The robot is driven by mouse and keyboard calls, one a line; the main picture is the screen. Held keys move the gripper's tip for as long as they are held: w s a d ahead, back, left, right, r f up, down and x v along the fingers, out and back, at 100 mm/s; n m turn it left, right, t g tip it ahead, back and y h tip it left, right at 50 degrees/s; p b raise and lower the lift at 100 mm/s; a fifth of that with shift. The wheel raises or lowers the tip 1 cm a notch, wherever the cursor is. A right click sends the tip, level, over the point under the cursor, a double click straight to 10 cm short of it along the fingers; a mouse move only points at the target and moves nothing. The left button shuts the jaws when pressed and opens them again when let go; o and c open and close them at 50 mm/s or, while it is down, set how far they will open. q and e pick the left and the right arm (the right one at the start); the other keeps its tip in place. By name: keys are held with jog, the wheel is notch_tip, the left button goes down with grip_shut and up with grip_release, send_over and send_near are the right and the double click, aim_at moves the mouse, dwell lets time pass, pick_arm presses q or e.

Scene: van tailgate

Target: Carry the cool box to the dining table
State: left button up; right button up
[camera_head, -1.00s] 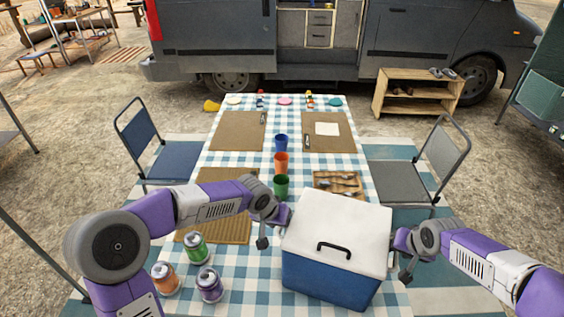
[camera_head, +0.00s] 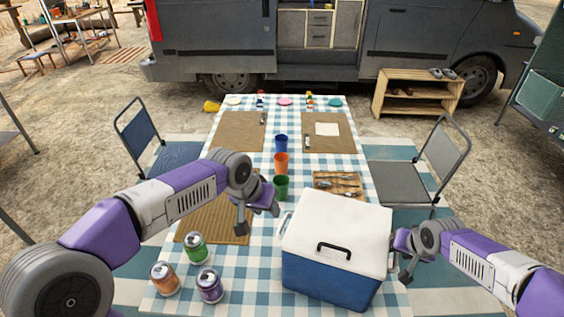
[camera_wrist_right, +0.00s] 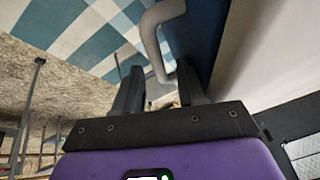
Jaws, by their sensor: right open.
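The cool box (camera_head: 335,260), blue with a white lid and a dark lid handle, sits on the near right part of the dining table (camera_head: 262,285), which has a blue and white checked cloth. My left gripper (camera_head: 257,212) is open and empty, above the table to the left of the box, apart from its pale left side handle (camera_head: 285,224). My right gripper (camera_head: 399,262) is open at the box's right side. In the right wrist view a grey side handle (camera_wrist_right: 160,42) reaches down between the open fingers (camera_wrist_right: 160,85).
Several cans, including a green one (camera_head: 196,248), stand left of the box. Blue, orange and green cups (camera_head: 281,187) stand mid-table, beside a cutlery tray (camera_head: 338,184). Chairs flank the table at left (camera_head: 150,140) and right (camera_head: 420,165). A van (camera_head: 200,40) stands behind.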

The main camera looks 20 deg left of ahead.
jog(key=v, duration=1.2)
